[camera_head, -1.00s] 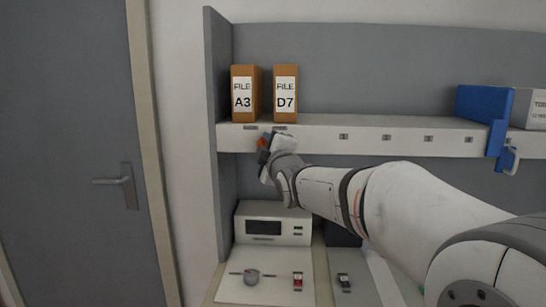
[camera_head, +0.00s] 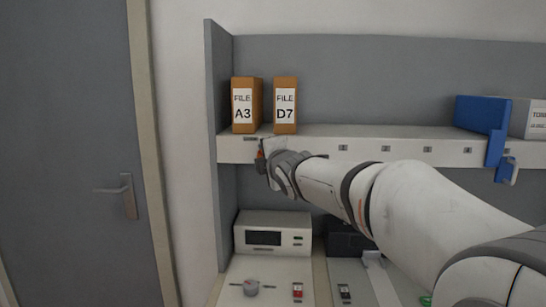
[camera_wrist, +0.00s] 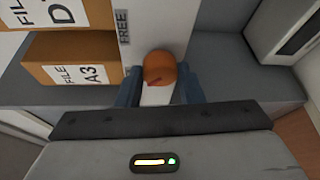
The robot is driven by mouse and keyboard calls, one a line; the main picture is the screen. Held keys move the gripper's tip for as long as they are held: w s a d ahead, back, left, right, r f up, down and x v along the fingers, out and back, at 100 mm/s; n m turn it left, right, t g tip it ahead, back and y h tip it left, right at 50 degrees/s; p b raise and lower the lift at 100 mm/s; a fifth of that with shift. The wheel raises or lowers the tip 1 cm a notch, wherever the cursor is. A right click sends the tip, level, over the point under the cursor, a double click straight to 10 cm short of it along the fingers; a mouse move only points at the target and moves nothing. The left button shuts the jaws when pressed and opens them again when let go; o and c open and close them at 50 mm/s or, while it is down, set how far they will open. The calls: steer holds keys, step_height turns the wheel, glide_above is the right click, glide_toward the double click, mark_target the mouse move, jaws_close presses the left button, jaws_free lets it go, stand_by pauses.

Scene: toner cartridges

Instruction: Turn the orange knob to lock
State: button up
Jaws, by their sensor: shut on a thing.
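The orange knob (camera_wrist: 159,67) is round, with a dark mark near its lower edge, and sits against the white shelf front. A label on that front (camera_wrist: 122,25) reads FREE. In the wrist view my gripper (camera_wrist: 159,86) has its two blue fingers on either side of the knob, shut on it. In the head view my gripper (camera_head: 262,157) is at the left end of the shelf edge, below the two file boxes; my wrist hides most of the knob there. No LOCK label can be made out.
File boxes A3 (camera_head: 243,110) and D7 (camera_head: 285,108) stand on the shelf (camera_head: 400,143) just above my gripper. The grey side panel (camera_head: 211,120) is close on the left. A blue part (camera_head: 482,115) is at the right. A white device (camera_head: 274,222) stands below.

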steer(key=shift+r, duration=0.15)
steer(key=o, duration=1)
steer(key=v, duration=0.7)
steer(key=shift+s, duration=0.35)
steer(key=shift+d, duration=0.15)
